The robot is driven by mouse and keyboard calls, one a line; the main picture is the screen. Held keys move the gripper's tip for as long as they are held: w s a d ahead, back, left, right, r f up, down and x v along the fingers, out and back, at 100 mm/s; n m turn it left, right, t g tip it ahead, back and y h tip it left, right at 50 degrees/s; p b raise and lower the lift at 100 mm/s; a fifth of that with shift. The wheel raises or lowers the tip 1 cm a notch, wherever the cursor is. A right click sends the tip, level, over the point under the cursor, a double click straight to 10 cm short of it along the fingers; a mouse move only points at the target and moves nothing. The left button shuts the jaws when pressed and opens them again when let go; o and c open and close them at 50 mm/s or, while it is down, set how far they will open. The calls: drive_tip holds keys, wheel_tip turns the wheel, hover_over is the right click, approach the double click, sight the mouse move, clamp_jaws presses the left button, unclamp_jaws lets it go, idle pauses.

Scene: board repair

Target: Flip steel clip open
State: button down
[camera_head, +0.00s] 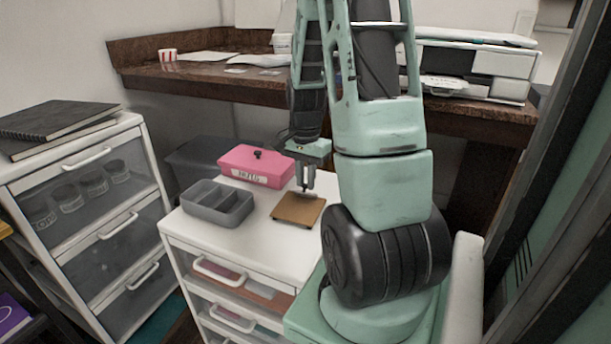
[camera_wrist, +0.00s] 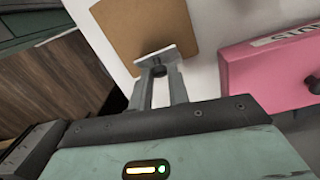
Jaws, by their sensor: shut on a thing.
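The steel clip (camera_wrist: 160,58) is a small light metal piece at the edge of a brown board (camera_wrist: 140,27) in the wrist view. In the head view the brown board (camera_head: 298,208) lies on the white drawer cabinet's top. My gripper (camera_head: 305,187) points down over the board's far edge. In the wrist view my gripper (camera_wrist: 163,75) has its fingertips at the clip, shut on a small dark part there. The fingers hide part of the clip, and I cannot tell its exact angle.
A pink box (camera_head: 257,166) with a label stands behind the board, close to my gripper. A grey divided tray (camera_head: 218,219) sits to the left. The white cabinet top (camera_head: 262,237) is clear in front. A brown counter (camera_head: 215,89) with papers and a printer runs behind.

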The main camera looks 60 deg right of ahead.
drive_tip(key=y+p, duration=0.1)
drive_tip(key=p, duration=0.1)
drive_tip(key=d+y+p, duration=0.1)
drive_tip(key=p, duration=0.2)
drive_tip(key=shift+d+r+y+p, duration=0.1)
drive_tip(key=shift+r+y+p, duration=0.2)
drive_tip(key=shift+r, duration=0.05)
drive_tip(key=y+p, duration=0.1)
drive_tip(key=p, duration=0.1)
drive_tip(key=d+f+g+y+p, duration=0.1)
drive_tip(key=y+p, duration=0.1)
drive_tip(key=p, duration=0.1)
drive_tip(key=shift+w+d, duration=0.15)
drive_tip(key=shift+d, duration=0.05)
drive_tip(key=y, duration=0.1)
drive_tip(key=d+f+y+p, duration=0.1)
drive_tip(key=shift+w+y, duration=0.1)
drive_tip(key=shift+y, duration=0.3)
drive_tip(key=shift+d+f+g+y, duration=0.15)
drive_tip(key=shift+f+y, duration=0.1)
drive_tip(key=shift+y, duration=0.35)
drive_tip(key=shift+d+f+g+y, duration=0.15)
drive_tip(key=shift+f+y, duration=0.05)
drive_tip(key=shift+y, duration=0.4)
drive_tip(key=c, duration=1.3)
unclamp_jaws()
drive_tip(key=shift+c, duration=0.2)
